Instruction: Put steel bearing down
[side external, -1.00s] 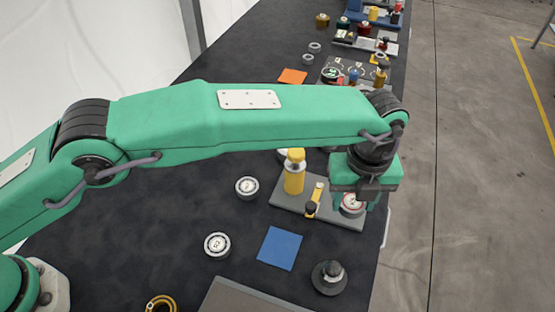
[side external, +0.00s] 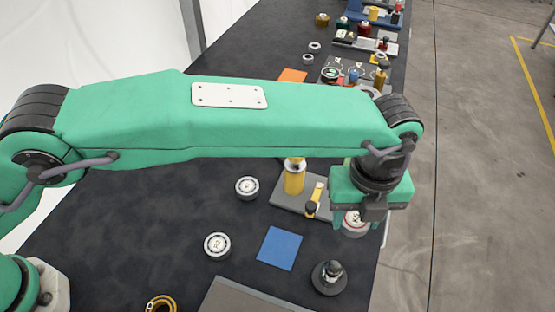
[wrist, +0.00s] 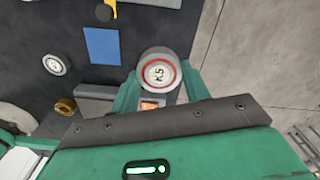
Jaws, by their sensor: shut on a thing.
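My gripper (side external: 352,216) is shut on a steel bearing (side external: 355,226), a round grey ring with a white face and a red circle. In the wrist view the bearing (wrist: 159,70) sits between the two green fingers, its marked face towards the camera. In the side view it is partly hidden by the gripper, near the right end of the grey fixture plate (side external: 284,200) and close to the table's right edge. I cannot tell its exact height above the table.
Two other bearings (side external: 247,188) (side external: 217,245) lie on the dark table. A blue square (side external: 280,248) lies flat nearby. A dark round-based post (side external: 329,277) stands near the front right edge. A yellow cylinder (side external: 294,178) stands on the fixture plate. The table left of the bearings is clear.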

